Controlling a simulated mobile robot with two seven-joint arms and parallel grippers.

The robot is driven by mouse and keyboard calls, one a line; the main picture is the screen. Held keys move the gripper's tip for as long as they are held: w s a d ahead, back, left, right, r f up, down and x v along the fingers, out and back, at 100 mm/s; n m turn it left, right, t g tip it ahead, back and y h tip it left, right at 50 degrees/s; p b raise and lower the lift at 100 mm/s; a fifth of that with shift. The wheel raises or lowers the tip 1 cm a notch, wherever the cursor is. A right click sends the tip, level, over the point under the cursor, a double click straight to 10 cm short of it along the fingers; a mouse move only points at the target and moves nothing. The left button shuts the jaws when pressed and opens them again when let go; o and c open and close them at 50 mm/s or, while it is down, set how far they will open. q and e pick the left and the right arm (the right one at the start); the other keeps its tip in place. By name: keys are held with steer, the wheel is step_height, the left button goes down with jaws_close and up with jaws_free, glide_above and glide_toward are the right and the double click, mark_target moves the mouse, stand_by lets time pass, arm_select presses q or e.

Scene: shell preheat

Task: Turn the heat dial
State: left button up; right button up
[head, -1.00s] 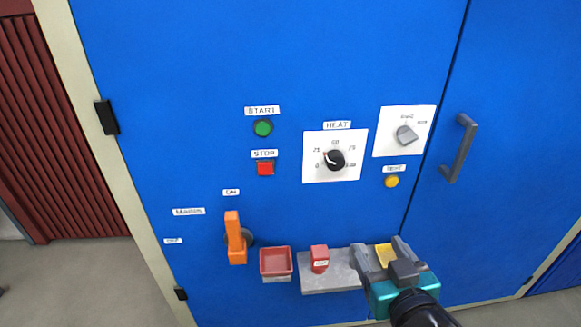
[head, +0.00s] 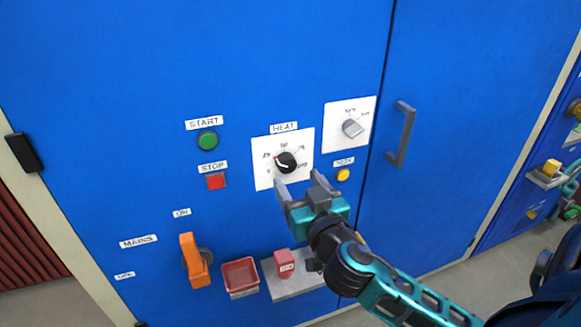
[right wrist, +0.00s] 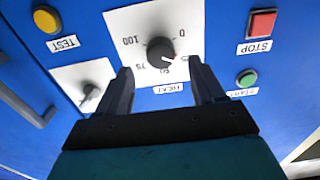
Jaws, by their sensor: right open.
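The heat dial (head: 286,162) is a round black knob with a pale pointer line on a white scale plate (head: 263,178), under a HEAT label on the blue cabinet. Its pointer is toward the left part of the scale. My right gripper (head: 298,184) is open and empty just below and in front of the dial. In the right wrist view the dial (right wrist: 160,51) shows upside down beyond the gap between the open fingers (right wrist: 163,80), and no contact shows. My left gripper is not in view.
A grey selector (head: 352,128) and yellow TEST button (head: 343,175) are right of the dial. The green START (head: 207,141) and red STOP (head: 215,181) buttons are left. An orange mains lever (head: 193,260), red tray (head: 240,275) and grey shelf (head: 310,281) are below. A door handle (head: 401,135) sticks out at right.

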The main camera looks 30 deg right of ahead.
mark_target(288, 168)
steer(key=shift+x, duration=2.35)
steer(key=shift+c, duration=0.3)
steer(key=c, duration=1)
